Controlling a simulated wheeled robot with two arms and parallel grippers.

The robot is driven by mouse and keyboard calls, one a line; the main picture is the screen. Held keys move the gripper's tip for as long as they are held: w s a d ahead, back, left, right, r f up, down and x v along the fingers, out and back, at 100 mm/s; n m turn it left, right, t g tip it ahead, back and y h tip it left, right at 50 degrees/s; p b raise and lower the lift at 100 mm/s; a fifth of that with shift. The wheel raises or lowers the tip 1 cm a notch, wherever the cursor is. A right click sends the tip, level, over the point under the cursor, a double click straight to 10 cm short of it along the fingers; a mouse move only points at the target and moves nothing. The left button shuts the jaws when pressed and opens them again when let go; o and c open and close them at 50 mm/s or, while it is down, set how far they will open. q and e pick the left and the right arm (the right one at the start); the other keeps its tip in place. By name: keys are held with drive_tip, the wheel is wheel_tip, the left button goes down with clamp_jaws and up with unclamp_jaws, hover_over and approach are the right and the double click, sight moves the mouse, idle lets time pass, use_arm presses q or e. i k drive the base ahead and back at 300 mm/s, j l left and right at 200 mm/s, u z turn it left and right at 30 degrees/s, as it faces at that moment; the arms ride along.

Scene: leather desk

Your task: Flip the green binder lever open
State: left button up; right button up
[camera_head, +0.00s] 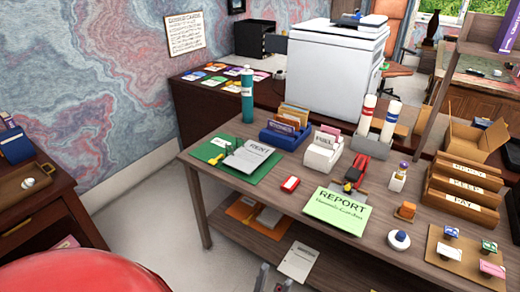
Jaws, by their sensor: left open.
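A flat green binder (210,152) lies at the left end of the wooden desk, with a white sheet marked RENT (249,154) on it. A small dark upright part, possibly its lever (218,159), shows at the left of the sheet; it is too small to tell its position. My left gripper (273,281) shows only as grey fingertips at the bottom edge, open, below and in front of the desk, well apart from the binder. My right gripper is not in view.
A teal bottle (247,95) and a blue card tray (285,133) stand behind the binder. A lower shelf (330,262) runs under the desk.

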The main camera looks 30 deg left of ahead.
sight(212, 161)
drive_tip(key=u, duration=1.45)
drive_tip(key=i+j+u, duration=0.15)
drive_tip(key=i, duration=0.4)
drive_tip(key=i+j+u, duration=0.15)
drive_tip(key=i, duration=0.4)
